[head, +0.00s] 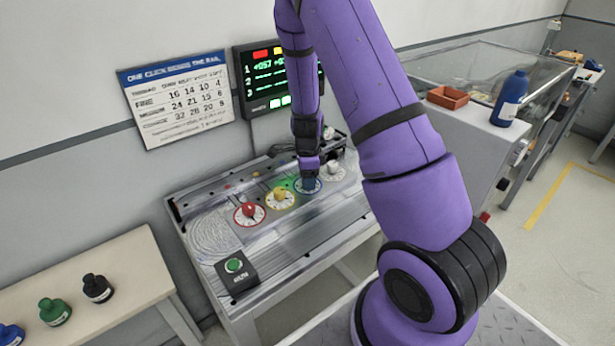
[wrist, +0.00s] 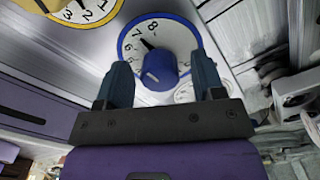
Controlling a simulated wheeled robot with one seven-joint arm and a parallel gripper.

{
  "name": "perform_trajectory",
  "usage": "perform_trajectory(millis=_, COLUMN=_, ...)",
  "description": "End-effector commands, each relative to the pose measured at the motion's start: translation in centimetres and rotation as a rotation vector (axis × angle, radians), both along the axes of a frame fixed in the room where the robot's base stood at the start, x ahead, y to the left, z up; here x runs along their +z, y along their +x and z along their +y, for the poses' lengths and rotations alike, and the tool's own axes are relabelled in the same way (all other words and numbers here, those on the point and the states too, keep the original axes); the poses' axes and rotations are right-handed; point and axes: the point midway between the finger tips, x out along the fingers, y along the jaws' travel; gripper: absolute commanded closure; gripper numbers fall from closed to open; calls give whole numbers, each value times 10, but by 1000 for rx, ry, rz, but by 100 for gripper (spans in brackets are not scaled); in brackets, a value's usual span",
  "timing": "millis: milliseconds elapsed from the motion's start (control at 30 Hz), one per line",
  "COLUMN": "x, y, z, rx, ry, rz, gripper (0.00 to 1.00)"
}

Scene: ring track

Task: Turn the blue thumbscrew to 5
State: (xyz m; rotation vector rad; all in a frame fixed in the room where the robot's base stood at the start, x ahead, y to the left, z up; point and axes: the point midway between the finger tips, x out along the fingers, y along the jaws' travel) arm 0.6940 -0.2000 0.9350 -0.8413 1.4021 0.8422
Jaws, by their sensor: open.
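The blue thumbscrew (wrist: 158,70) sits at the centre of a white, blue-rimmed dial (wrist: 181,36) in the wrist view. Its black pointer appears directed near the 7; the 8 and 6 are beside it, and the lower numbers are partly hidden. My gripper (wrist: 162,78) is open, with one finger on each side of the thumbscrew and gaps visible to both. In the head view my gripper (head: 308,180) is over the blue-rimmed dial (head: 319,189) and hides most of the thumbscrew.
A yellow knob (head: 279,194) and a red knob (head: 249,210) stand to the left on the same bench, a white knob (head: 333,167) to the right. A green button (head: 234,265) is at the front left. A lit display (head: 268,75) hangs behind.

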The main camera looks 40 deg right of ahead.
Motion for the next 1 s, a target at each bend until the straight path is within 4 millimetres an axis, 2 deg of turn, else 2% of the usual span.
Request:
perform_trajectory(millis=167, x=0, y=0, z=0, rx=0, ry=0, rz=0, gripper=38)
perform_trajectory(millis=300, x=0, y=0, z=0, rx=0, ry=0, rz=0, gripper=70)
perform_trajectory(millis=367, x=0, y=0, z=0, rx=0, ry=0, rz=0, gripper=84)
perform_trajectory(millis=400, x=0, y=0, z=0, rx=0, ry=0, rz=0, gripper=87)
perform_trajectory(millis=767, x=1, y=0, z=0, rx=53, ry=0, rz=-1, gripper=87)
perform_trajectory(millis=1000, x=1, y=0, z=0, rx=208, ry=1, rz=-1, gripper=87)
